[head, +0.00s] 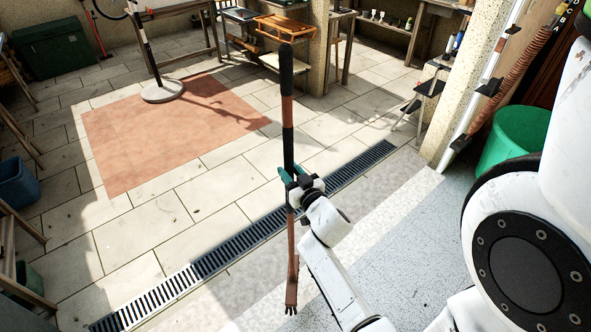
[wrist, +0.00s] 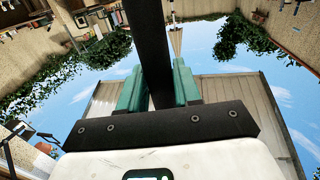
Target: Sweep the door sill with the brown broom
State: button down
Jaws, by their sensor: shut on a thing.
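My gripper (head: 289,176) has teal fingers and is shut on the brown broom (head: 292,240), a long shaft banded brown and black. The broom stands steeply, its black upper end far above the fingers. Its lower end is brown and narrow, with small prongs, over the pale door sill strip (head: 395,212). I cannot tell whether it touches the floor. In the wrist view, the black shaft (wrist: 150,45) passes between the teal fingers (wrist: 158,88). A ribbed beige panel (wrist: 228,90), perhaps the raised tilt door, shows behind them.
A slotted drain (head: 235,250) runs diagonally beside the sill. A terracotta mat (head: 165,130) lies on open paving, with a round-based stand (head: 163,91) at its far edge. A green tub (head: 515,137) and wall post (head: 458,90) stand at right. Benches line the back.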

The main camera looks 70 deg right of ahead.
jog(key=f+b, duration=0.1)
jog(key=d+f+b, duration=0.1)
jog(key=s+f+b, duration=0.1)
jog(key=b, duration=0.1)
jog(key=shift+d+f+m, duration=0.15)
jog(key=shift+d+m, duration=0.1)
jog(key=shift+m, duration=0.05)
dwell(0.5)
